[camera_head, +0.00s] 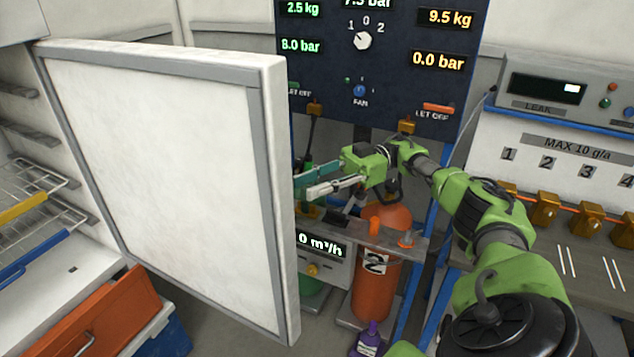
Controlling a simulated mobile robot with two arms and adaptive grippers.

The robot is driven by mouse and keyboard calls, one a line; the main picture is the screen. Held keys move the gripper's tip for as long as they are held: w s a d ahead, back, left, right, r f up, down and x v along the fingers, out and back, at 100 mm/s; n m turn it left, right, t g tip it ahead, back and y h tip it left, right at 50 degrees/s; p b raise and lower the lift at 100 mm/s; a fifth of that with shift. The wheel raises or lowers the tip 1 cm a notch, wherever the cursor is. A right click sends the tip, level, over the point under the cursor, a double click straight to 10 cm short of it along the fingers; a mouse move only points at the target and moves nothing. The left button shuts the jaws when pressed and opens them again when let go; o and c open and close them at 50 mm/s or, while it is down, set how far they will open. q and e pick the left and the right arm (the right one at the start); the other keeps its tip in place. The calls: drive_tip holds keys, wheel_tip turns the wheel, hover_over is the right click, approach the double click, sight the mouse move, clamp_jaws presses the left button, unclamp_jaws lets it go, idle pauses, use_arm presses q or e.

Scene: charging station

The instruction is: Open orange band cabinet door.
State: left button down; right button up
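A white cabinet door (170,180) with a grey inner frame strip stands swung open at the left. Its inner face is toward me, and no orange band shows on it. The open cabinet (25,120) behind it at the far left has wire shelves. My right gripper (303,187) is just right of the door's free edge, with its fingers pointing left toward it. The door's outer face and handle are hidden. My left gripper is not in view.
A dark control panel (385,90) stands behind my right arm. An orange cylinder (373,292) marked 2 stands below it. A bench with several brass valves (545,208) is at the right. An orange drawer (100,318) and blue box (170,335) lie below the door.

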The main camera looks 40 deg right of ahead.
drive_tip(key=shift+s+d, duration=0.15)
drive_tip(key=shift+d, duration=0.55)
